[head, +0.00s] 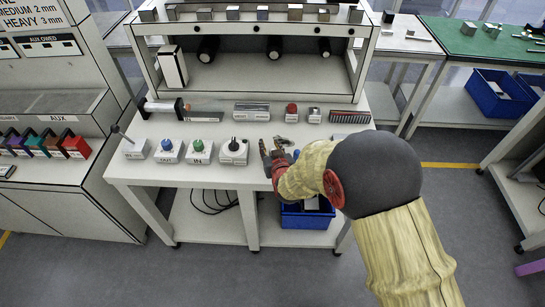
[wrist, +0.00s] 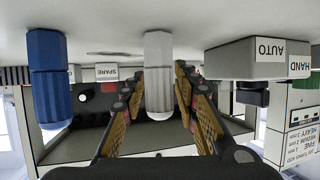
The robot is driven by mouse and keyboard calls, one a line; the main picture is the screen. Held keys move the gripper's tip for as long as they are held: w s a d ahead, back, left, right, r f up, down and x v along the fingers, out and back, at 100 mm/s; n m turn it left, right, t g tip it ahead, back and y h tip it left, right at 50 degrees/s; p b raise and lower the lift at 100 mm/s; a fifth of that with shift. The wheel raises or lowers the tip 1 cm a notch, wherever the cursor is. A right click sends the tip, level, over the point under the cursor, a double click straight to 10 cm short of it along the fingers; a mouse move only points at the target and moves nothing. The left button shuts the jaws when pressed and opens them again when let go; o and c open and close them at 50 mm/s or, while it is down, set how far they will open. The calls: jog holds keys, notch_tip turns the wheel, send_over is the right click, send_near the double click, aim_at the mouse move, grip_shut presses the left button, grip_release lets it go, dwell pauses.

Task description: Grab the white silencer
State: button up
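The white silencer (wrist: 158,65) stands at the middle of the wrist view, which looks upside down. My gripper (wrist: 160,85) is open, with one finger on each side of the white silencer and a visible gap on both sides. In the head view my gripper (head: 272,152) is low over the front of the white workbench (head: 225,175). A blue silencer (wrist: 47,80) stands to the left in the wrist view, outside the fingers. In the head view a bit of blue (head: 296,154) shows beside my gripper, and I cannot make out the white silencer there.
A selector box marked AUTO and HAND (wrist: 262,60) is close to the right finger in the wrist view. In the head view, boxes with a green button (head: 198,147) and a blue button (head: 166,147) stand left of it. A blue bin (head: 306,219) is below the bench.

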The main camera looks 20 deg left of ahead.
jog(key=c, duration=0.6)
grip_shut()
jog(key=shift+r, duration=0.15)
